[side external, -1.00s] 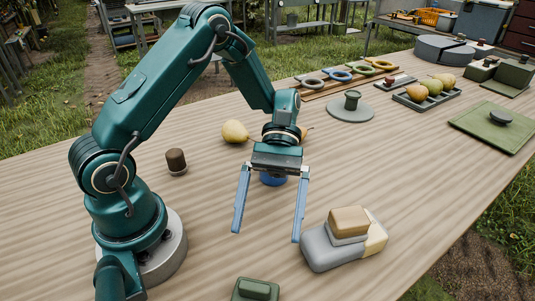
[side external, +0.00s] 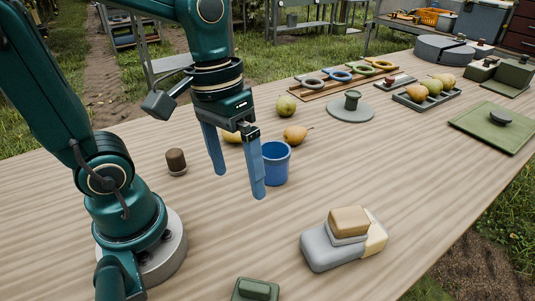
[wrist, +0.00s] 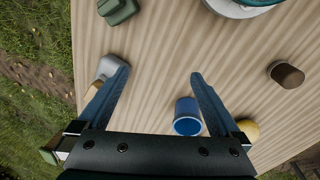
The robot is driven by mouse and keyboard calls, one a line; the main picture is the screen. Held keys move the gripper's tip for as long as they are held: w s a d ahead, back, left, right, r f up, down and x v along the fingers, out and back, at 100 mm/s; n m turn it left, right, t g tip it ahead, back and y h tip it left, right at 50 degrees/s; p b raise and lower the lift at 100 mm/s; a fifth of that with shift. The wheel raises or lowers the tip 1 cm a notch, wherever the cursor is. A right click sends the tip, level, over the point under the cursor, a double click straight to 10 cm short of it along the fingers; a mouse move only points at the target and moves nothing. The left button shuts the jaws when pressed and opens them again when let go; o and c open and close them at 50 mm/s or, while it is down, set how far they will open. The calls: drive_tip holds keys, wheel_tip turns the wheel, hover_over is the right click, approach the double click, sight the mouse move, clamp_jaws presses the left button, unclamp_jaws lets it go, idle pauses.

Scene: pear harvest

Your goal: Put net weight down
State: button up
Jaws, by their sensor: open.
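I cannot tell for sure which object is the net weight. A dark brown cylinder (side external: 176,161) stands upright on the table left of my gripper; it also shows at the right of the wrist view (wrist: 286,74). A grey block (side external: 325,250) with a smaller tan-topped piece (side external: 349,220) on it lies at front right. A green block (side external: 255,289) is at the near edge. My gripper (side external: 240,182) is open and empty, fingers down, above the table beside a blue cup (side external: 276,165). The cup also shows in the wrist view (wrist: 188,115), near the right finger.
Loose pears (side external: 296,135) lie behind the cup. A tray of pears (side external: 428,93), a round grey plate (side external: 350,108), a rack with coloured rings (side external: 340,76) and a green board (side external: 492,127) stand farther back. The table's middle right is clear.

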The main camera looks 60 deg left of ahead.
drive_tip(key=m+t, duration=0.1)
drive_tip(key=a+r+t+y, duration=0.1)
drive_tip(key=t, duration=0.1)
drive_tip(key=a+r+m+t, duration=0.1)
drive_tip(key=t, duration=0.1)
drive_tip(key=shift+s+r+m+y, duration=0.2)
drive_tip(key=shift+s+m+y, duration=0.1)
idle(1.0)
